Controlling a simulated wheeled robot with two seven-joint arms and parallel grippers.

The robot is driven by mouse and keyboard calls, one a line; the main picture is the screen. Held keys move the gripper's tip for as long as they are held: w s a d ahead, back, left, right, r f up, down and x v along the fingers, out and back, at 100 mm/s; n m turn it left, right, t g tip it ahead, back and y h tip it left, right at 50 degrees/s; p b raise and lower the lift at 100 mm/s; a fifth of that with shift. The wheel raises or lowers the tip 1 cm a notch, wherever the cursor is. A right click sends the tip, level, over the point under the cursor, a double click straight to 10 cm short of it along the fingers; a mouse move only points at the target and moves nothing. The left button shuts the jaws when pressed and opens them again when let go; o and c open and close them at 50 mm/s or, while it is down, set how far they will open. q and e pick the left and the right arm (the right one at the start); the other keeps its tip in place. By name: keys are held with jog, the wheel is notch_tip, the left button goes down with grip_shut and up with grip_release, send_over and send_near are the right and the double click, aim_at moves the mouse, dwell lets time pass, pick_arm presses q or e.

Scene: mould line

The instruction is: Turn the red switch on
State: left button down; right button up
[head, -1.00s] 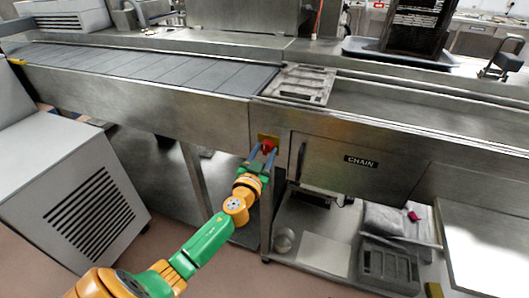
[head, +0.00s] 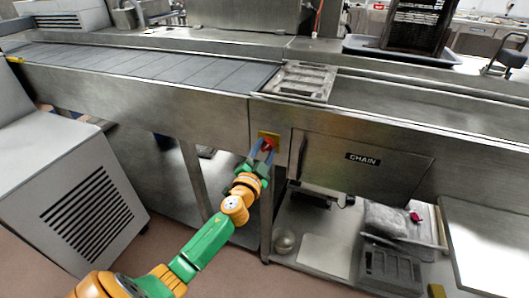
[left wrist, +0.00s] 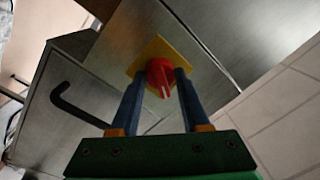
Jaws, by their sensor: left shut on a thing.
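The red switch (head: 267,146) is a knob on a square yellow plate (head: 269,135) on the front of the steel conveyor line, left of the CHAIN door. In the left wrist view the red switch (left wrist: 160,74) shows its raised grip and a pale line, and the yellow plate (left wrist: 155,52) shows behind it. My left gripper (head: 261,149) is shut on the switch, with one blue finger on each side of it. It also shows in the left wrist view (left wrist: 160,78). My right gripper is in neither view.
The CHAIN door (head: 350,168) has a dark handle (head: 302,155) just right of the switch. Below is a shelf with a glass jar (head: 284,240) and a grey crate (head: 388,268). A grey vented cabinet (head: 75,190) stands at left.

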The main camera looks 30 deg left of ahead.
pick_arm(q)
jog(key=m, duration=0.5)
jog(key=shift+f+m+b, duration=0.1)
jog(key=shift+m+b, duration=0.25)
jog(key=shift+m, duration=0.05)
jog(key=m, duration=0.6)
jog(key=shift+h, duration=0.3)
jog(key=shift+m+t, duration=0.3)
jog(key=shift+m, duration=0.1)
jog(key=shift+c, duration=1.9)
grip_release()
jog(key=shift+s, duration=0.1)
jog(key=v, duration=0.7)
